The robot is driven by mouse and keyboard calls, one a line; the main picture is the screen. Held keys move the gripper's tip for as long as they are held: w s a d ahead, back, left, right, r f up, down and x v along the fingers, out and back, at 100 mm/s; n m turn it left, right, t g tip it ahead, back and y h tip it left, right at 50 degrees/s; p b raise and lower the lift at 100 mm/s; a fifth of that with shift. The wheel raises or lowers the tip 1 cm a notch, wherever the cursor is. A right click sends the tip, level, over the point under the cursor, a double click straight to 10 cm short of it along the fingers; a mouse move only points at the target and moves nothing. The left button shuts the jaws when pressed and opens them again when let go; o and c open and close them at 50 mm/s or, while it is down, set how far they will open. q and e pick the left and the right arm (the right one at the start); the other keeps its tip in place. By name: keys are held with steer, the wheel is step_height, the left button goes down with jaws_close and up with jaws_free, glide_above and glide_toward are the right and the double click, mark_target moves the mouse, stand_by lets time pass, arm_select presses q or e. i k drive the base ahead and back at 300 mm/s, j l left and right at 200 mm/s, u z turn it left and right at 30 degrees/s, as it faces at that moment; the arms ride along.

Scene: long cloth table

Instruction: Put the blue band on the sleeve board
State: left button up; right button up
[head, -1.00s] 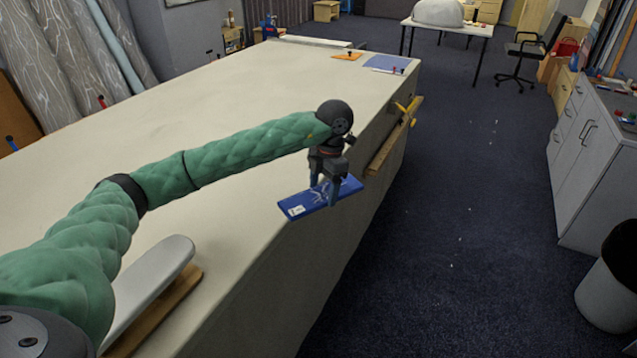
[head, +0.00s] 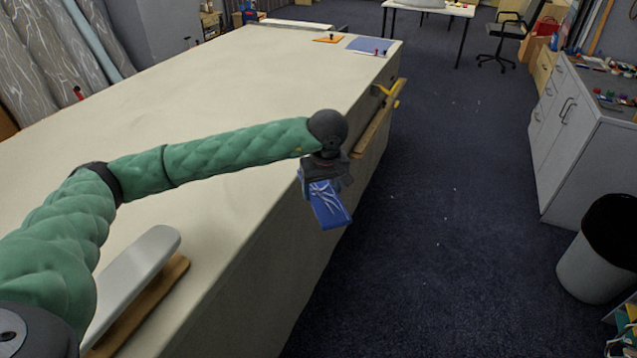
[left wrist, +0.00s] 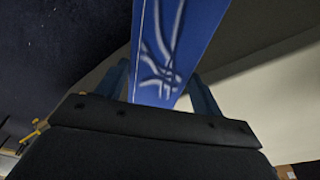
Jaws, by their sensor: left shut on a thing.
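The blue band (head: 328,207) is a flat blue strip with pale line markings. My left gripper (head: 322,184) is shut on it and holds it out by the table's right edge, with its free end tilted downward. In the left wrist view the band (left wrist: 178,45) runs up from between the fingers of my left gripper (left wrist: 165,85). The sleeve board (head: 135,275) is a pale padded board with a rounded end above a wooden base, at the table's near edge at lower left. The band is apart from it. My right gripper is not in view.
The long cloth table (head: 190,105) is mostly bare. A wooden rail (head: 375,130) with a yellow thing (head: 390,93) is on its right side. A blue mat (head: 374,46) and orange piece (head: 330,39) lie at the far end. Open carpet lies right, before a grey cabinet (head: 580,135) and bin (head: 595,255).

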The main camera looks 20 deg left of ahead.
mark_target(113, 283)
steer(key=i+l+u, duration=0.55)
steer(key=u, duration=0.15)
steer(key=i+l+u, duration=0.2)
steer(key=l+u, duration=0.15)
steer(key=i+l+u, duration=0.1)
steer(key=l+u, duration=0.2)
steer(key=l, duration=0.2)
steer(key=i+l+u, duration=0.1)
steer(key=l+u, duration=0.6)
steer(key=l, duration=0.25)
steer(key=l+u, duration=0.35)
steer(key=l, duration=0.15)
